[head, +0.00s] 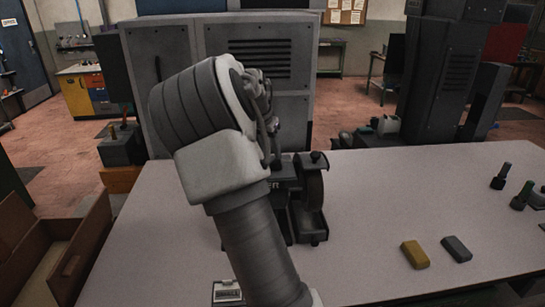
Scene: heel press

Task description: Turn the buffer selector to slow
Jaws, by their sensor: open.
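The buffer (312,190) is a dark bench machine with a round wheel on its right side, standing on the pale table. Part of a label shows on its front. My arm covers its left and middle, and I cannot make out the selector or its setting. My gripper (270,118) is mostly hidden behind my own arm, above and behind the buffer in the picture.
The pale table (380,220) is clear right of the buffer up to a yellow block (415,254) and a grey block (456,249). Dark upright tools (501,177) stand at the right edge. A labelled card (227,291) lies in front. A large grey cabinet (215,45) stands behind.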

